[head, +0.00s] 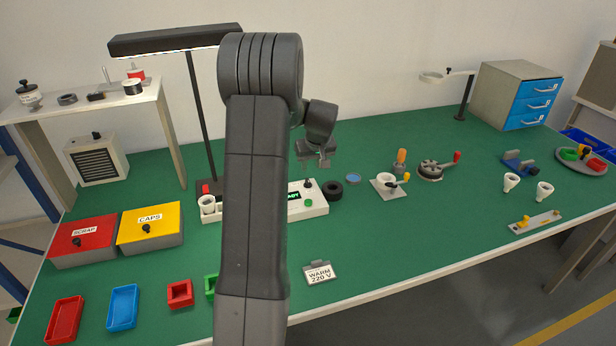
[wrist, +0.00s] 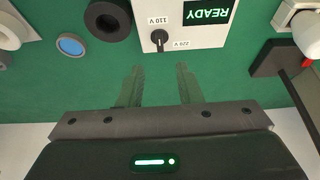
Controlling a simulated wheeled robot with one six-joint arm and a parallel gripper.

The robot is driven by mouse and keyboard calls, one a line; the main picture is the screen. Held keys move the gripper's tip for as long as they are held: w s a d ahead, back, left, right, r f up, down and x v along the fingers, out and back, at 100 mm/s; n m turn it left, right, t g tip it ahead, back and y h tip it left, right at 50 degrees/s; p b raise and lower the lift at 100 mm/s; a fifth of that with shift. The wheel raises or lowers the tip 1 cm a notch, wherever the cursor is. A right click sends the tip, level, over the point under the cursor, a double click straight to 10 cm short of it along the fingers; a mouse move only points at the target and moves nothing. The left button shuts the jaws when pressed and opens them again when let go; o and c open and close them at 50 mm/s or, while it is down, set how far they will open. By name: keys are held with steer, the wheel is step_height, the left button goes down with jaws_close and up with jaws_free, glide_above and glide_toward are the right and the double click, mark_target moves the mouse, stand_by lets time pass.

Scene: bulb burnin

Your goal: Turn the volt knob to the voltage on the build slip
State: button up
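The build slip (head: 320,272) near the table's front edge reads "WARM 220 V". The black volt knob (wrist: 158,38) sits on the white test unit (wrist: 203,32), beside the lit READY display (wrist: 208,12). The labels 110 V and 220 V stand on either side of the knob; I cannot tell for sure which one it points to. In the head view the knob (head: 308,184) is at the unit's right part. My gripper (wrist: 158,72) is open and empty, its fingers apart from the knob. In the head view my gripper (head: 315,158) hangs above and behind the unit.
A black ring (head: 332,190) lies right beside the unit, with a blue disc (head: 353,179) beyond it. A lamp post (head: 200,120) stands at the unit's left. A green button (head: 308,203) is in front of the knob. My arm hides part of the unit.

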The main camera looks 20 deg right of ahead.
mark_target(308, 180)
steer(key=p+x, duration=0.1)
steer(key=x, duration=0.8)
jaws_close()
